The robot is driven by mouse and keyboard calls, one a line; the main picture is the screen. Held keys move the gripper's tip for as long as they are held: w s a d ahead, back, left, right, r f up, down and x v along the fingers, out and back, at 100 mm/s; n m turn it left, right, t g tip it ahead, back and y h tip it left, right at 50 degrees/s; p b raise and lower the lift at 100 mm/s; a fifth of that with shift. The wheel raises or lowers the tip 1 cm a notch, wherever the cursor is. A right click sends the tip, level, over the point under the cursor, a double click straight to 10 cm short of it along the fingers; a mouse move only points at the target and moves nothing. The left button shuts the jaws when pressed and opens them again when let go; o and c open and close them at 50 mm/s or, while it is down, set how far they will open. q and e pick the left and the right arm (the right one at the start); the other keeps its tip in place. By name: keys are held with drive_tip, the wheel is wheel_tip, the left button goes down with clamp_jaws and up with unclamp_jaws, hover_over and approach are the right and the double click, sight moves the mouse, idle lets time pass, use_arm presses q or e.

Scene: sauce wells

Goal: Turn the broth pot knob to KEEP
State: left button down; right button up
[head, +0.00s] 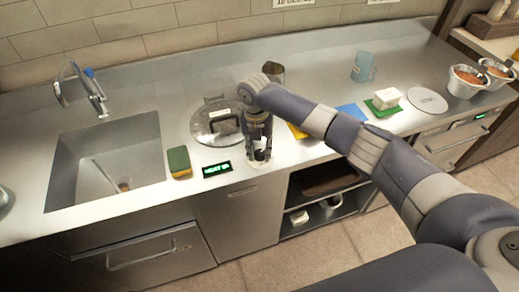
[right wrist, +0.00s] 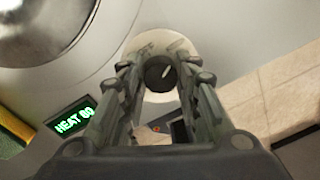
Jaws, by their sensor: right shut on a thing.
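The broth pot knob (right wrist: 158,76) is dark and round with a white pointer mark. It sits on a pale round dial plate (right wrist: 172,42) at the counter's front. The dial's printing is too small to read. My right gripper (head: 261,153) points down over the dial and is shut on the knob; its fingers (right wrist: 160,80) lie on either side of it in the right wrist view. A green display (head: 216,169) left of the knob reads HEAT and a number that is hard to read. The broth pot's round steel lid (head: 204,131) is behind the display. My left gripper is not in view.
A sink (head: 108,160) with a faucet (head: 82,88) is at left. A green and yellow sponge (head: 179,162) lies beside the display. Open shelves are below.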

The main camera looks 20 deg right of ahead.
sight(257, 152)
drive_tip(key=shift+w+r, duration=0.1)
drive_tip(key=o, duration=1.1)
drive_tip(key=r, duration=1.2)
drive_tip(key=shift+w+a, duration=0.1)
drive_tip(key=shift+a, duration=0.15)
drive_tip(key=shift+f, duration=0.1)
